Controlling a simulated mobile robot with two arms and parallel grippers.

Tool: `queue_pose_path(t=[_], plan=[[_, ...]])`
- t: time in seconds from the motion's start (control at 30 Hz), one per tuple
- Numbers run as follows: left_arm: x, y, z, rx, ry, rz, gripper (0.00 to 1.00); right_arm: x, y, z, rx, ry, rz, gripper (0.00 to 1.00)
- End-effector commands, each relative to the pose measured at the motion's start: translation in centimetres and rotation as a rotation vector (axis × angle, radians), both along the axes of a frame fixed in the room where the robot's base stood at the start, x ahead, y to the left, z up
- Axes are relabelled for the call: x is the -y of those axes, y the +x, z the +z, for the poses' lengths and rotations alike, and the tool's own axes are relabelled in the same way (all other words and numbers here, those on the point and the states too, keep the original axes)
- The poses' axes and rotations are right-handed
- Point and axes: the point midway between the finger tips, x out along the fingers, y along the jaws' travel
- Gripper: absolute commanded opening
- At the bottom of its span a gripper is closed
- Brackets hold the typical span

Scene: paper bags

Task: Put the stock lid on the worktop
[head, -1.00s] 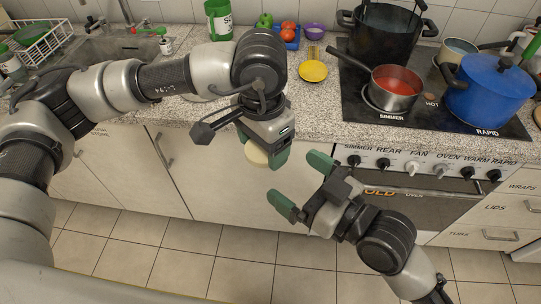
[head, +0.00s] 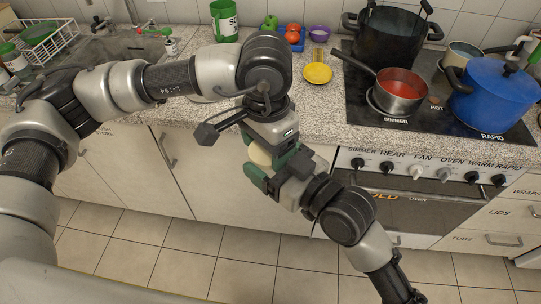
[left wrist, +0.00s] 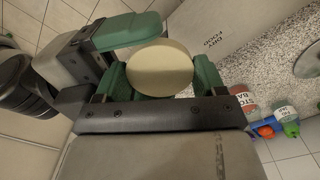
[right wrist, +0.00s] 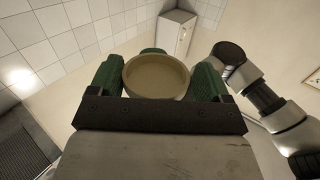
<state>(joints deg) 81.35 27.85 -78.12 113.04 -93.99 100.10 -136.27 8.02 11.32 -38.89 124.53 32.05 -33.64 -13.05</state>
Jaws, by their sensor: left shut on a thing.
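The stock lid is a round cream disc (head: 260,155), also seen in the left wrist view (left wrist: 160,70) and, from its hollow side, in the right wrist view (right wrist: 156,77). My left gripper (head: 268,150) is shut on it, in front of the cupboards and beyond the worktop's front edge. My right gripper (head: 279,172) is at the lid too, with one green finger on each side of it. Its fingers look apart, and I cannot tell whether they touch the lid. The speckled worktop (head: 200,115) runs behind.
At right, the hob holds a red-filled saucepan (head: 400,90), a black pot (head: 388,40) and a blue pot (head: 492,95).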

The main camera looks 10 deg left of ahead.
Motion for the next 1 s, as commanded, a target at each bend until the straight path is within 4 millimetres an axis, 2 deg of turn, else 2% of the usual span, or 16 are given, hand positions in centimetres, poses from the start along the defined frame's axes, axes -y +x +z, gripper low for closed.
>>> queue_pose_path(t=[0.03,0.13,0.2,0.23,0.4,1.0], plan=[[0.02,0.05,0.01,0.002,-0.001,0.001,0.42,-0.05,-0.07,0.01,-0.001,0.001,0.002,0.68],[0.02,0.09,0.01,0.003,-0.001,0.002,0.42,-0.09,-0.13,0.03,-0.001,0.002,0.004,0.53],[0.03,0.12,0.02,0.004,-0.002,0.002,0.42,-0.12,-0.18,0.04,-0.001,0.002,0.005,0.49],[0.03,0.13,0.03,0.004,-0.002,0.003,0.73,-0.13,-0.20,0.05,-0.001,0.002,0.006,0.48],[0.07,0.07,0.02,0.002,-0.003,0.001,0.99,-0.13,-0.17,0.05,-0.001,0.002,0.005,0.48],[0.35,-0.36,-0.06,-0.006,-0.007,-0.015,1.00,-0.09,0.03,-0.06,-0.003,-0.001,0.001,0.48]])
